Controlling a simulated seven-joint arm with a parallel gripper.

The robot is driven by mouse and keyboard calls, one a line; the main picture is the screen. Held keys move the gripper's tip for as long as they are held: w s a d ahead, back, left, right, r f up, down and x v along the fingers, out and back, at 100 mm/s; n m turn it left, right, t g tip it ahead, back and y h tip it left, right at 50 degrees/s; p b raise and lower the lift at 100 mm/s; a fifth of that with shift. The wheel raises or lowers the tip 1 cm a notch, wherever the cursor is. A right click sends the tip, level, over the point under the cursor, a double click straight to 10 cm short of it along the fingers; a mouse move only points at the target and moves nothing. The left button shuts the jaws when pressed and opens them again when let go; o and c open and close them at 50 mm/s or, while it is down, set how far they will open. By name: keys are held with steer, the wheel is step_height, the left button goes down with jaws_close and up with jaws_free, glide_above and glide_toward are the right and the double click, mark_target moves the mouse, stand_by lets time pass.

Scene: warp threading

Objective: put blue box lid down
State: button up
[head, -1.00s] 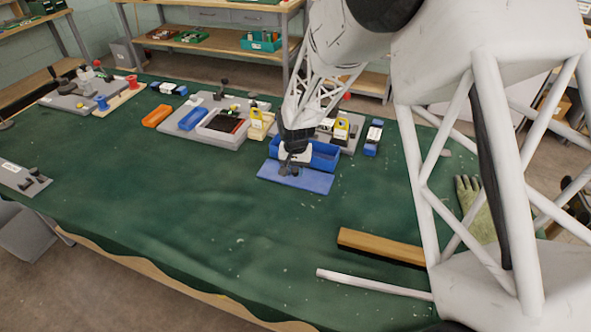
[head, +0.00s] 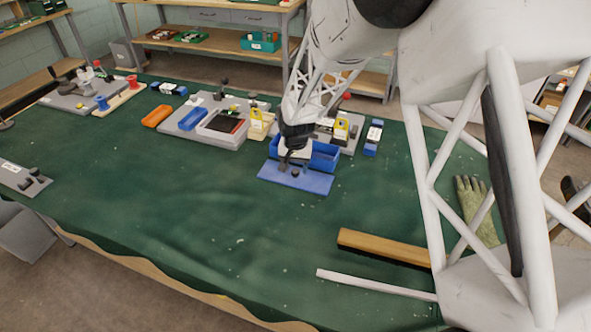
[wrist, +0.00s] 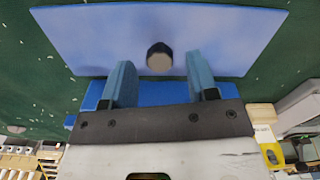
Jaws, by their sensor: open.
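The blue box lid (head: 310,181) lies flat on the green cloth, just in front of the blue box (head: 325,156), whose top is uncovered. In the wrist view the lid (wrist: 220,35) fills the upper part, with a dark round knob (wrist: 160,57) at its middle. My gripper (head: 290,168) is above the lid at the knob. In the wrist view the two blue fingers of my gripper (wrist: 160,78) stand apart on either side of the knob, with clear gaps to it. Part of the blue box is hidden behind my gripper.
A wooden bar (head: 380,246) and a white rod (head: 365,282) lie at the front right, near a glove (head: 475,208). The cloth left of the lid is clear.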

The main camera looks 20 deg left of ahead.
mark_target(297, 171)
step_height(297, 171, up, 10)
steer(key=shift+r, duration=0.2)
stand_by(0.3)
stand_by(0.7)
steer(key=s+d+r, duration=0.3)
steer(key=d+r, duration=0.2)
steer(key=d, duration=0.4)
steer(key=s+d+r+m+t, duration=0.1)
steer(key=s+d+r, duration=0.35)
steer(key=d, duration=0.45)
steer(key=s+d+r, duration=0.3)
steer(key=d+r, duration=0.3)
steer(key=d, duration=0.3)
steer(key=s+d+r, duration=0.1)
steer(key=s+d, duration=0.7)
steer(key=s, duration=0.3)
steer(key=s+d+r+m+t, duration=0.1)
steer(key=s+d, duration=0.8)
steer(key=s, duration=0.2)
steer(key=shift+s+d+t, duration=0.2)
steer(key=shift+s+t, duration=0.1)
